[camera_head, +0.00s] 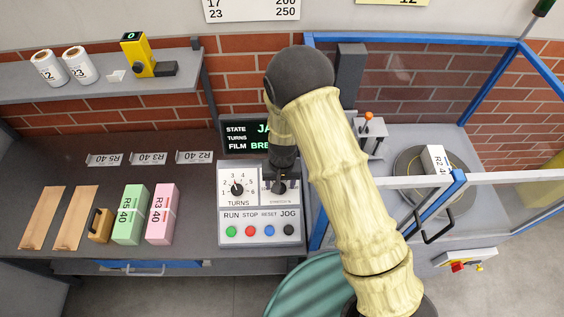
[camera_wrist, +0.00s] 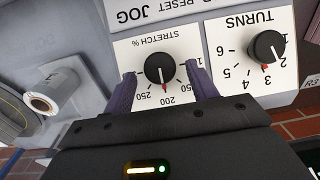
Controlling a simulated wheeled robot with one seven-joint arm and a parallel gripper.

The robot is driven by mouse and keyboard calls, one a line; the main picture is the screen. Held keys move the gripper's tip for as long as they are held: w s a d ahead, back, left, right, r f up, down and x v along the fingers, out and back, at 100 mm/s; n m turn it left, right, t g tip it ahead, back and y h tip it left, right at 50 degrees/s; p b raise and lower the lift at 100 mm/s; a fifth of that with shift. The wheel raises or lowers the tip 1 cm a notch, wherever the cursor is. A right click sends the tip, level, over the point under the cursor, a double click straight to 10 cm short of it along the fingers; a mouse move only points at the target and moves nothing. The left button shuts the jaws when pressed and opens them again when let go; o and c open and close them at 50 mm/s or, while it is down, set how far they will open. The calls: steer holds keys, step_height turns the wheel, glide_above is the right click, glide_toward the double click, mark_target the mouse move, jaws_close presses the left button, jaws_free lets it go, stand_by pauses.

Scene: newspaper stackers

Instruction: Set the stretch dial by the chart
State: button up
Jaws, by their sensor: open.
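In the wrist view the plate is upside down and the pointer sits near 200. My gripper (camera_wrist: 160,78) is open, with one finger on each side of the knob; I cannot tell whether they touch it. In the head view my gripper (camera_head: 281,183) hides most of this dial. The chart (camera_head: 252,10) is a white sheet on the wall, cut off by the top edge; rows 17 to 200 and 23 to 250 show.
A screen (camera_head: 236,146), partly hidden by my arm, reads STATE JA and FILM BRE. Green (camera_head: 130,214) and pink (camera_head: 162,214) bundles stand left. A blue-framed enclosure holds a turntable (camera_head: 402,166).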

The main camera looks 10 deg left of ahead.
step_height(320, 180, up, 16)
steer(key=b, duration=0.3)
steer(key=shift+d, duration=0.35)
steer(key=shift+f, duration=0.1)
stand_by(0.3)
